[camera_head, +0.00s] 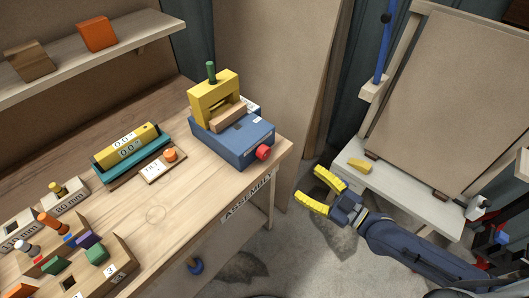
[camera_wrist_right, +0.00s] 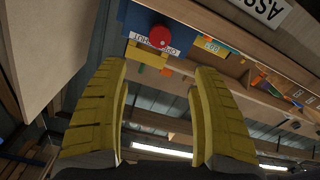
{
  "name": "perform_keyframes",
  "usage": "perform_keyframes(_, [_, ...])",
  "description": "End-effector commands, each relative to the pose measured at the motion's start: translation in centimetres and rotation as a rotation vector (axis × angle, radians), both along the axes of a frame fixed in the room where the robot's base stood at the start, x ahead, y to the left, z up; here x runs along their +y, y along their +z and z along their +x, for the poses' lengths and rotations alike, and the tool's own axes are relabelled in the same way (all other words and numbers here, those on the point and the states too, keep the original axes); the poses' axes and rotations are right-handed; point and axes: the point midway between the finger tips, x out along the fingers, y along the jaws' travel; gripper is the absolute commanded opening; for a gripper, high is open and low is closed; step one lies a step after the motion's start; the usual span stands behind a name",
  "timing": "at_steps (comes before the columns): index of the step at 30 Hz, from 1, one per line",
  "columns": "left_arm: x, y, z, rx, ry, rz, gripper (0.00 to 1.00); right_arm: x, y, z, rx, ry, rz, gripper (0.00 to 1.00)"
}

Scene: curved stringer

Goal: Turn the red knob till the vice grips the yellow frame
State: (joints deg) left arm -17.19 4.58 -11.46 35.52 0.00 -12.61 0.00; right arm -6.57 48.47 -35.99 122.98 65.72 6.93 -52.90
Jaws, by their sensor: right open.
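The red knob (camera_head: 263,152) sticks out of the front right end of the blue vice body (camera_head: 240,142), near the table's right corner. The yellow frame (camera_head: 204,108) stands upright on the vice, with a wooden block (camera_head: 228,117) beside it and a green handle (camera_head: 211,72) on top. My right gripper (camera_head: 321,188) is open and empty, off the table's right edge and apart from the knob. In the right wrist view the red knob (camera_wrist_right: 160,37) lies beyond and between the open yellow fingers (camera_wrist_right: 163,75). My left gripper is not in view.
The wooden table (camera_head: 205,185) carries a teal holder with a yellow bar (camera_head: 126,147), an orange button (camera_head: 170,155) and blocks with pegs at the left. A shelf (camera_head: 90,55) hangs at the back. A white stand with an easel board (camera_head: 450,90) is at the right.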

Motion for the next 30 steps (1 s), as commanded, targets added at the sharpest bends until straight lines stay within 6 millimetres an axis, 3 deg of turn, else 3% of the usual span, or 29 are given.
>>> perform_keyframes(30, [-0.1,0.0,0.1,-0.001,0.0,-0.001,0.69,8.2,0.1,8.5,0.0,-0.001,0.005,0.64])
